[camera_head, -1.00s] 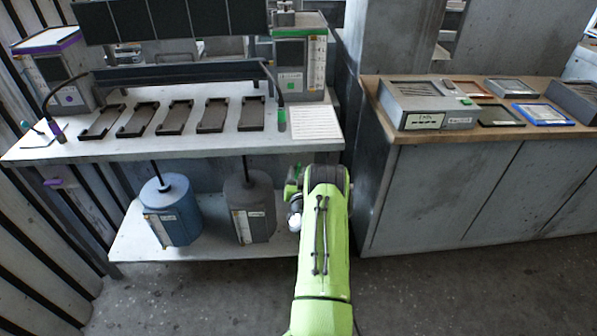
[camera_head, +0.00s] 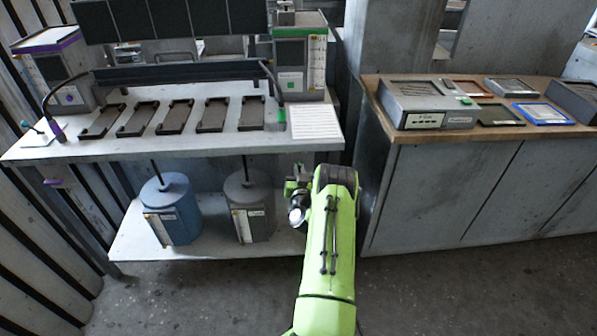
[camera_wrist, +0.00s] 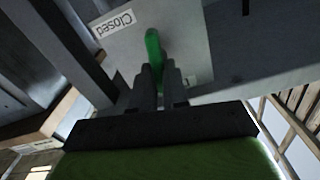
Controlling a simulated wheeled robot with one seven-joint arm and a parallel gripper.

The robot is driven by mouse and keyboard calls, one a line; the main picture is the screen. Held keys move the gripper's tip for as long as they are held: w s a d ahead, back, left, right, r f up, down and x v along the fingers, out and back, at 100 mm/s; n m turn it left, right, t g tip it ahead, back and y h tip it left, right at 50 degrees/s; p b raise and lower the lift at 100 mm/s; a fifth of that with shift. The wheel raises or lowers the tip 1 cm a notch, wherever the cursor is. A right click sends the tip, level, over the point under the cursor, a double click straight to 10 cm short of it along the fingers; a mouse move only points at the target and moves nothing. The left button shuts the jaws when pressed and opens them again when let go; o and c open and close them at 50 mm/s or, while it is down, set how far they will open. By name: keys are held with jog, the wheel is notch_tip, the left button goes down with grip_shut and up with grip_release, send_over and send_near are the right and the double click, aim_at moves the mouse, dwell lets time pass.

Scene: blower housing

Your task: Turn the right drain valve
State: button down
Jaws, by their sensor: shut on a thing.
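The right drain valve shows as a green handle (camera_wrist: 153,48) in the wrist view, standing out from a grey surface. My gripper (camera_wrist: 159,76) is shut on the handle, with its two dark fingers on either side. The handle's upper end shows beyond the fingertips, and its lower part is hidden between them. In the head view my green arm reaches below the right front of the workbench (camera_head: 215,142), and the grip on the valve cannot be made out there.
A blue canister (camera_head: 172,212) and a grey canister (camera_head: 248,210) stand on the lower shelf (camera_head: 125,240), left of my arm. A grey cabinet (camera_head: 440,195) stands close on the right. A purple handle (camera_head: 54,183) is under the bench's left front edge.

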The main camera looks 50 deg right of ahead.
jog(key=shift+m, duration=0.3)
jog(key=shift+s+d+f+m+b, duration=0.2)
jog(key=shift+m+b, duration=0.8)
jog(key=shift+m, duration=1.55)
jog(key=shift+s+d+f+m+b, duration=0.2)
jog(key=shift+m+b, duration=0.75)
jog(key=shift+m, duration=1.55)
jog(key=shift+f+m+b, duration=0.25)
jog(key=shift+m+b, duration=0.75)
jog(key=shift+m, duration=1.55)
jog(key=c, duration=1.1)
grip_release()
jog(key=shift+c, duration=0.2)
jog(key=shift+f, duration=0.1)
